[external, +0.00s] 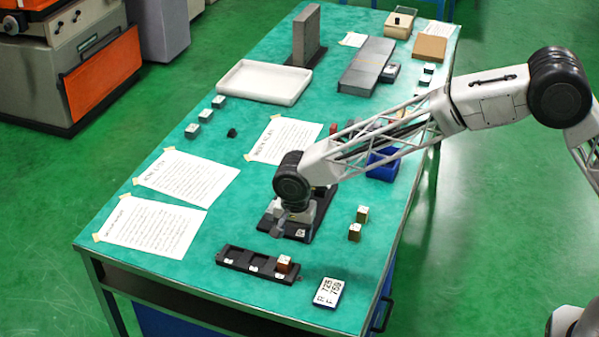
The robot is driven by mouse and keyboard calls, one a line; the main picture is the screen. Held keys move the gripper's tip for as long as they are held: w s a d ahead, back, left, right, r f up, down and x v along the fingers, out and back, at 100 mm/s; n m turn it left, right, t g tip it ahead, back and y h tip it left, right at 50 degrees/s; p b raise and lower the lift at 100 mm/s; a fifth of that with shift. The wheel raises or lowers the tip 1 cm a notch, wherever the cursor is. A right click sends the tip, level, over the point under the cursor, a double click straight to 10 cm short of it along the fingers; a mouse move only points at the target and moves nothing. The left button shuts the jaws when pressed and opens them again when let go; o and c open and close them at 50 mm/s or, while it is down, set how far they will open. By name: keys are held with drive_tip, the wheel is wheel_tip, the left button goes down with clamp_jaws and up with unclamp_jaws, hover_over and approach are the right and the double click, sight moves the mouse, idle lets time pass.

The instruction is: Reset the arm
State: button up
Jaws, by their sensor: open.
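My gripper (279,231) is at the end of my arm, pointing down over the front half of the green table. My arm reaches in from the right and hides part of the table's middle.
The rack holds a copper-coloured block (284,264). Two small blocks (355,232) and a label card (328,292) are nearby. A white tray (264,82), a grey upright slab (306,35) and a blue bin (381,165) stand farther back. Paper sheets (150,226) lie left.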

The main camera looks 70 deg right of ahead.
drive_tip(key=s+d+r+n, duration=0.25)
drive_tip(key=s+r, duration=0.35)
drive_tip(key=s, duration=0.3)
drive_tip(key=s+d+r+n+t, duration=0.1)
drive_tip(key=s+r+n, duration=0.2)
drive_tip(key=s+r, duration=0.45)
drive_tip(key=s+d+r+n, duration=0.25)
drive_tip(key=s+r, duration=0.25)
drive_tip(key=s, duration=0.6)
drive_tip(key=s+d+f+n+t, duration=0.1)
drive_tip(key=s+n, duration=0.7)
drive_tip(key=s, duration=2.5)
drive_tip(key=shift+s+d+n, duration=0.3)
drive_tip(key=shift+d+n, duration=0.1)
drive_tip(key=shift+d, duration=0.45)
